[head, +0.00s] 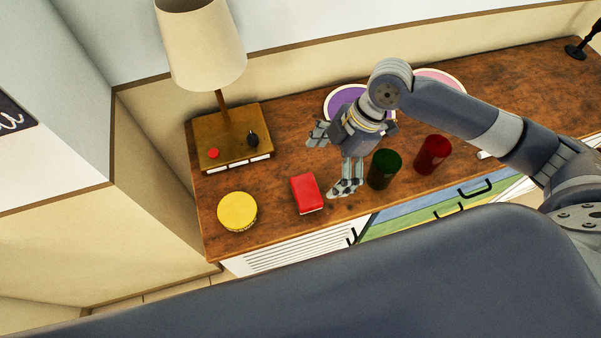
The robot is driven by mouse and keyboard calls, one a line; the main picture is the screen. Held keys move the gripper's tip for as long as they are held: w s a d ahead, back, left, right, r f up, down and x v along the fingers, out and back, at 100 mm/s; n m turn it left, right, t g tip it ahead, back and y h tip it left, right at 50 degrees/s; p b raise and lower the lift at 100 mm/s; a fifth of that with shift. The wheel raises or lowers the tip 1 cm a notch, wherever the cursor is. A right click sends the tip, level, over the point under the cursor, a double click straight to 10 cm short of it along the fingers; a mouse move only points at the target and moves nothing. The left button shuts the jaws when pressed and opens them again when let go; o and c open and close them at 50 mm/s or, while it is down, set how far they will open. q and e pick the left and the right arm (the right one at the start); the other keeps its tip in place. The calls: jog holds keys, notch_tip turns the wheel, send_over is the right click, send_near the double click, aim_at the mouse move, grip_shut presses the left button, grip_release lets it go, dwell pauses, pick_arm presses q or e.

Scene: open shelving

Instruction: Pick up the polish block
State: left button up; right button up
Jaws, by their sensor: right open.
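A red block (307,193), which I take to be the polish block, lies on the wooden cabinet top near its front edge. My right gripper (331,163) is open and empty, above and to the right of the red block in the head view. Its fingers are spread toward the left. The nearer finger shows just right of the block, and a small gap separates them in the picture. Its exact height above the top is hard to tell. My left gripper is not in view.
A round yellow tin (237,211) stands left of the block. A lamp (203,50) stands on a box-like base behind. A dark green cup (383,169) and a red cup (433,154) stand right of the gripper. A purple plate (343,99) lies behind.

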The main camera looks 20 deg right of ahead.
aim_at(307, 189)
jog(key=x, duration=0.5)
jog(key=shift+s+p, duration=0.25)
jog(key=shift+p, duration=0.1)
jog(key=shift+a+f, duration=0.2)
jog(key=shift+f, duration=0.05)
jog(key=x, duration=0.1)
jog(key=p+x, duration=0.1)
jog(key=x, duration=0.2)
jog(key=shift+w+a+f+p, duration=0.2)
jog(key=shift+w+p, duration=0.2)
jog(key=shift+f, duration=0.15)
jog(key=shift+c, duration=1.4)
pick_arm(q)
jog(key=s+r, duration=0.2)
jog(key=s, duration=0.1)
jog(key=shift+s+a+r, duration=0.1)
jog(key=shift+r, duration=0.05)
pick_arm(e)
jog(key=c, duration=0.9)
